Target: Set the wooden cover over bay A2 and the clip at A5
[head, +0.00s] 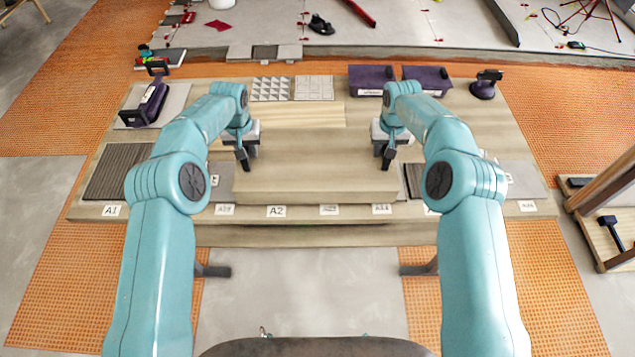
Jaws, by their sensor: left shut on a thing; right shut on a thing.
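The cover looks level. I cannot tell whether it rests on the bench or is held just above it. It hides whatever lies beneath it, including bay A2. I cannot pick out the clip or read an A5 label clearly; my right arm covers part of that side.
A dark ribbed panel (118,172) lies behind the A1 label (112,210). A purple-handled tool (146,104) stands at the back left. Patterned tiles (271,89), purple boxes (371,79) and a suction cup (485,84) line the back. A wooden rack (605,215) stands at right.

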